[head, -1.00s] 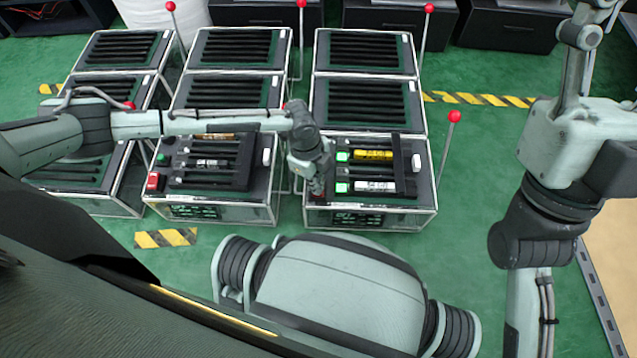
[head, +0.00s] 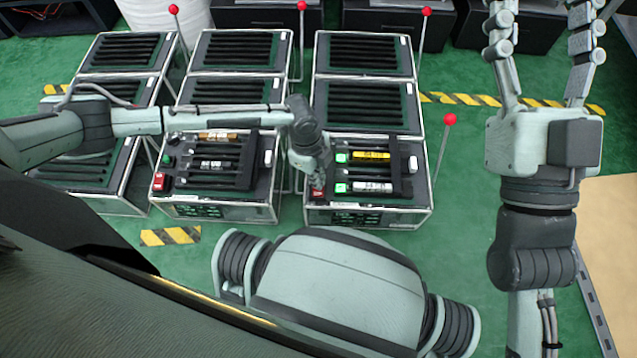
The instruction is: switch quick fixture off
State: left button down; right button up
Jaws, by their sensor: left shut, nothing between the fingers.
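The front right fixture (head: 420,213) is a framed box holding a yellow cylinder (head: 370,156) and a white cylinder (head: 371,187). Two green lights (head: 341,188) glow on its left side. A red button (head: 317,193) is at its front left corner. My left gripper (head: 318,183) is shut and empty, pointing down at the red button; I cannot tell if it touches. A lever with a red ball (head: 449,119) stands upright at the fixture's right. No label naming the quick fixture is readable. My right gripper (head: 545,45) is open and empty, fingers spread, on the right.
The front middle fixture (head: 210,212) has its own red button (head: 160,182) and dark green button (head: 167,160). More fixtures stand in rows behind and to the left, some with red-ball levers.

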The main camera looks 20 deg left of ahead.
pick_arm(q)
jog(key=shift+r+p, duration=0.3)
jog(key=shift+r, duration=0.1)
jog(key=shift+r+p, duration=0.4)
jog(key=shift+p, duration=0.05)
jog(key=shift+r+p, duration=0.65)
pick_arm(e)
jog(key=w+d+f+g+h, duration=0.1)
jog(key=w+f+g+h, duration=0.1)
jog(key=f+g, duration=0.4)
jog(key=shift+w+d+f+h, duration=0.15)
jog(key=shift+w+f+h, duration=0.3)
jog(key=shift+f, duration=1.75)
